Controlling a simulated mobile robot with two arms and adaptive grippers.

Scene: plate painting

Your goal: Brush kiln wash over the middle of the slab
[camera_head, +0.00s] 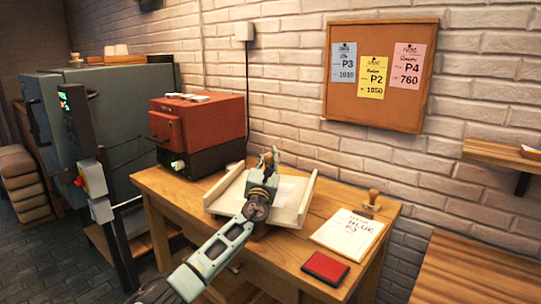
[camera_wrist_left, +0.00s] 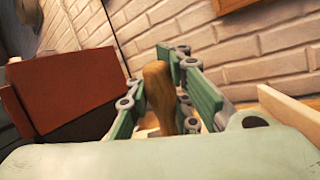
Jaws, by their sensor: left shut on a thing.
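The slab (camera_head: 292,214) lies on the wooden table as a pale board between two raised side strips, with a whiter patch (camera_head: 284,191) near its middle. My left gripper (camera_head: 268,160) is over the slab and hides part of it. In the left wrist view the green fingers of this gripper (camera_wrist_left: 160,95) are shut on an upright brown wooden handle (camera_wrist_left: 158,90). The lower end of the handle is hidden, so I cannot tell whether it touches the slab. My right gripper is not in view.
A red box-shaped kiln (camera_head: 205,115) stands at the table's back left. On the right of the table (camera_head: 170,185) lie a written card (camera_head: 349,232), a red pad (camera_head: 325,268) and a wooden-handled stamp (camera_head: 372,200). A brick wall with a pinned board (camera_head: 345,110) is behind.

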